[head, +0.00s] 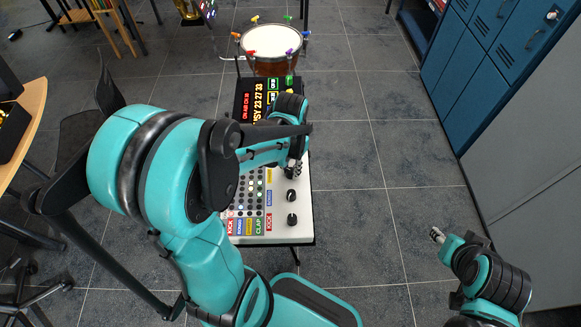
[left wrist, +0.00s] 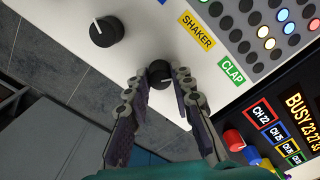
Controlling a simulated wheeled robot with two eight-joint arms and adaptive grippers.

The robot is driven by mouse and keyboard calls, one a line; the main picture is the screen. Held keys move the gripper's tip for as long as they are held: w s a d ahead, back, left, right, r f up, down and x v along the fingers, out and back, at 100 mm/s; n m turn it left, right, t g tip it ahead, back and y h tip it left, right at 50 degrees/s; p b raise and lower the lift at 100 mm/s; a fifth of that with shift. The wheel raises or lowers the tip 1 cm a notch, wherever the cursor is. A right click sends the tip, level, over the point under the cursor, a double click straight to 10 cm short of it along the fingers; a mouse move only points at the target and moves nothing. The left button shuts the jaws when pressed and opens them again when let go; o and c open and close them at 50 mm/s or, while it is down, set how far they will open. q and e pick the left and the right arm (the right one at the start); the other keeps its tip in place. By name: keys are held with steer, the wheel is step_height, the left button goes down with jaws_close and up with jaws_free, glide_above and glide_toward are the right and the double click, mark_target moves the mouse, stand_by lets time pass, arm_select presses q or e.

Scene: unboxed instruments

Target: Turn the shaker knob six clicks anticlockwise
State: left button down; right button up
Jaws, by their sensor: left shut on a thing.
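The shaker knob (left wrist: 160,73) is a small black knob with a white pointer line, on the white panel in line with the yellow SHAKER label (left wrist: 197,30). My left gripper (left wrist: 160,80) is shut on it, one finger on each side. In the left wrist view the pointer faces down and to the right. In the head view my left gripper (head: 292,170) is over the right side of the white drum machine (head: 303,232), and the knob is mostly hidden there. My right gripper (head: 437,235) is low at the right, away from the machine; its jaws are too small to read.
Another black knob (left wrist: 107,31) stands beside my left fingers. More knobs (head: 292,220) line the machine's near right side. A black display unit (head: 252,105) and a drum (head: 272,45) stand behind. Blue lockers (head: 470,75) are at the right, with open floor between.

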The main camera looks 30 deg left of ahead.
mark_target(291, 170)
arm_select(q)
steer(key=n, duration=0.6)
steer(key=shift+n, duration=0.3)
steer(key=n, duration=0.6)
steer(key=shift+n, duration=0.3)
steer(key=c, duration=1.3)
jaws_free()
steer(key=shift+r, duration=0.1)
step_height(291, 170, up, 12)
